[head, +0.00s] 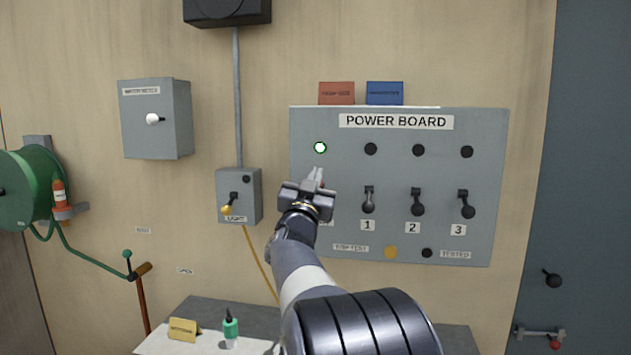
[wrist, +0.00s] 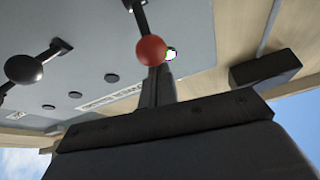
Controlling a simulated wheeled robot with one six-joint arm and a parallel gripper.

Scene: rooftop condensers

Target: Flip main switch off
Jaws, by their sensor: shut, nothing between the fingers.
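The grey power board (head: 400,255) is on the wall, with one lamp (head: 320,147) lit green-white at its upper left. Below this lamp, the red-knobbed main switch is mostly hidden by my gripper (head: 317,175) in the head view. In the wrist view its red ball (wrist: 151,50) sits on a dark lever and overlaps my fingertips (wrist: 158,75). My gripper is shut and empty, right at the red knob. I cannot tell whether they touch. The red knob appears higher than the neighbouring black knobs.
Three black-knobbed switches, such as the nearest one (head: 368,207), hang down to the right under dark lamps. A light switch box (head: 252,205) is close on the left. A water meter box (head: 157,120) is farther left. A shelf (head: 185,335) is below.

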